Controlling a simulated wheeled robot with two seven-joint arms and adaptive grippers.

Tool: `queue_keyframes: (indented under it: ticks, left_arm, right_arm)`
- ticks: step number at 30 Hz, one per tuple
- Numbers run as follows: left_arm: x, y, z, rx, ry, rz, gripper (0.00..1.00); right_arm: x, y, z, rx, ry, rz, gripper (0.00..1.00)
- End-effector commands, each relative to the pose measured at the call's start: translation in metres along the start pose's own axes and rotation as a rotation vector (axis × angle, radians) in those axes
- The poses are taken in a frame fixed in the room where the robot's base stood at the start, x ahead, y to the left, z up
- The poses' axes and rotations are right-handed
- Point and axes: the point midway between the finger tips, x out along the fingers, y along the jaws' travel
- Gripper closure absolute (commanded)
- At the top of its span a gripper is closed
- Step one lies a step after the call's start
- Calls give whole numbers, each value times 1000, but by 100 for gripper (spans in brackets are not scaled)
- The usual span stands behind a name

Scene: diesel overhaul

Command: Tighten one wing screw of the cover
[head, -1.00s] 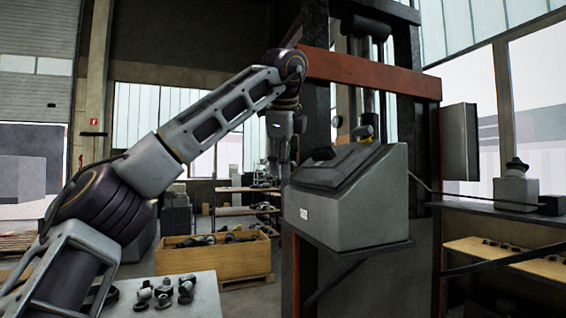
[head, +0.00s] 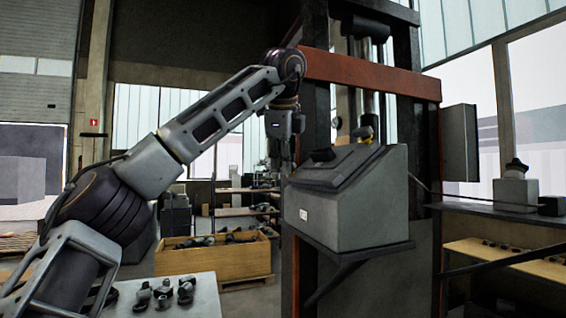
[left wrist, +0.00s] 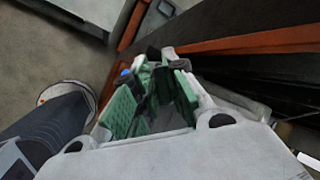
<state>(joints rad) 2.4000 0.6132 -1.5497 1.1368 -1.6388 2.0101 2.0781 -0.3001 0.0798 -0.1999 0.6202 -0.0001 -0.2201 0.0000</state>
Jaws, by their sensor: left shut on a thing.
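A grey box (head: 365,215) with a dark sloped cover (head: 340,165) stands on a bracket on the press frame. A small dark knob (head: 322,155) shows on the cover's upper left; I cannot tell if it is a wing screw. My left gripper (head: 279,165) points down just left of the box. In the left wrist view its green-padded fingers (left wrist: 155,95) are shut on a small dark part (left wrist: 165,65) near the tips. I cannot make out the part's shape or whether it is a wing screw. My right gripper is not in view.
The press frame (head: 368,77) has an orange crossbeam behind the box. A light table (head: 205,300) with small parts stands at lower left. A shelf (head: 500,210) and a wall cabinet (head: 459,142) are at right.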

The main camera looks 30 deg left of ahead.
Motion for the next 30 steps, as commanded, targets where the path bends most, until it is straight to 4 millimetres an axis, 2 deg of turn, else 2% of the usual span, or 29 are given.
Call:
queue_keyframes:
  ticks: [24, 30]
  left_arm:
    - [2, 1, 0, 286, 1, -221, 100]
    - [0, 0, 0, 316, 0, -243, 100]
  right_arm:
    - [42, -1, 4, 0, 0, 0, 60]
    - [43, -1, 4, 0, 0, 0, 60]
